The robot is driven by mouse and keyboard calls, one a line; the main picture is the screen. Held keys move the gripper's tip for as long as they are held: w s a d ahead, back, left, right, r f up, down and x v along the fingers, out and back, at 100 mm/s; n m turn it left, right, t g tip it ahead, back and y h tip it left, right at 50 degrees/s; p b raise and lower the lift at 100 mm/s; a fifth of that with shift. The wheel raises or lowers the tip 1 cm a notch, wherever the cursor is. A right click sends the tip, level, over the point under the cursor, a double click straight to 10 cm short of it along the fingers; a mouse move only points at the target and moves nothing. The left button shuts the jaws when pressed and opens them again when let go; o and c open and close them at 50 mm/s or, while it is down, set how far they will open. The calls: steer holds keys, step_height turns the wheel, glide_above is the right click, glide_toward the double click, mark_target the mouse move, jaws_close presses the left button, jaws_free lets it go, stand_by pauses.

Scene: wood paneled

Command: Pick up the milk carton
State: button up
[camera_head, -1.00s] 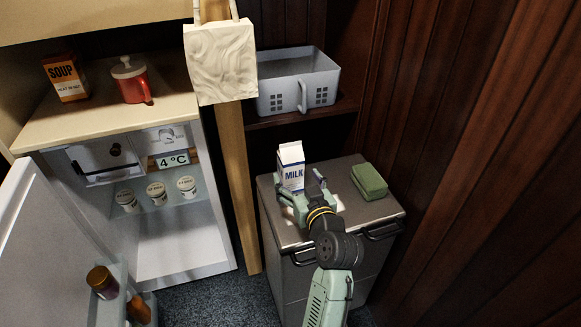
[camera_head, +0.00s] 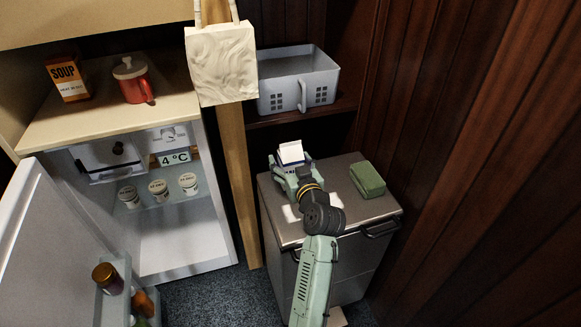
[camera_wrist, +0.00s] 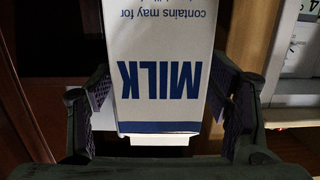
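The milk carton (camera_head: 290,152) is white with blue bands and stands at the back left of the grey cabinet's top. In the head view its white top shows above my gripper (camera_head: 292,182), which hides most of its body. In the wrist view the carton (camera_wrist: 165,75) fills the middle, with its MILK lettering upside down. My gripper's two fingers (camera_wrist: 165,112) are spread, one on each side of the carton. They are close to its sides, and firm contact is not clear.
A green box (camera_head: 368,179) lies on the grey cabinet (camera_head: 345,226), right of my arm. A grey basket (camera_head: 322,92) sits on the shelf behind. A wooden post (camera_head: 236,170) with a hanging bag (camera_head: 222,65) and an open fridge (camera_head: 190,235) are at left.

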steer(key=c, duration=1.5)
steer(key=shift+c, duration=0.5)
steer(key=shift+r, duration=0.15)
